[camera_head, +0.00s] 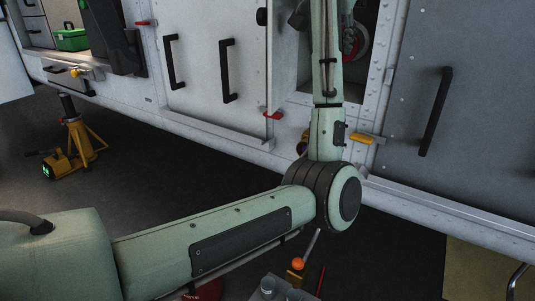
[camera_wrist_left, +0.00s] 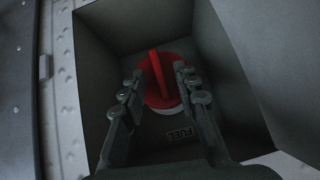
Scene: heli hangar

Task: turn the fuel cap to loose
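The fuel cap (camera_wrist_left: 157,77) is a red round cap with a raised ridge across it, inside a grey recess in the left wrist view. The ridge stands nearly upright, tilted slightly left. A "FUEL" label (camera_wrist_left: 180,133) sits below it. My left gripper (camera_wrist_left: 159,72) is open, its fingers on either side of the ridge with gaps; contact cannot be told. In the head view part of the red cap (camera_head: 357,44) shows in the open compartment, beside my left forearm. The left gripper's fingertips are hidden there. My right gripper is not in view.
An open door (camera_head: 284,60) stands left of the compartment. Closed panels with black handles (camera_head: 434,110) flank it. A yellow latch (camera_head: 361,138) sticks out below. A yellow jack stand (camera_head: 80,135) is on the dark floor at left; a green box (camera_head: 70,40) sits behind it.

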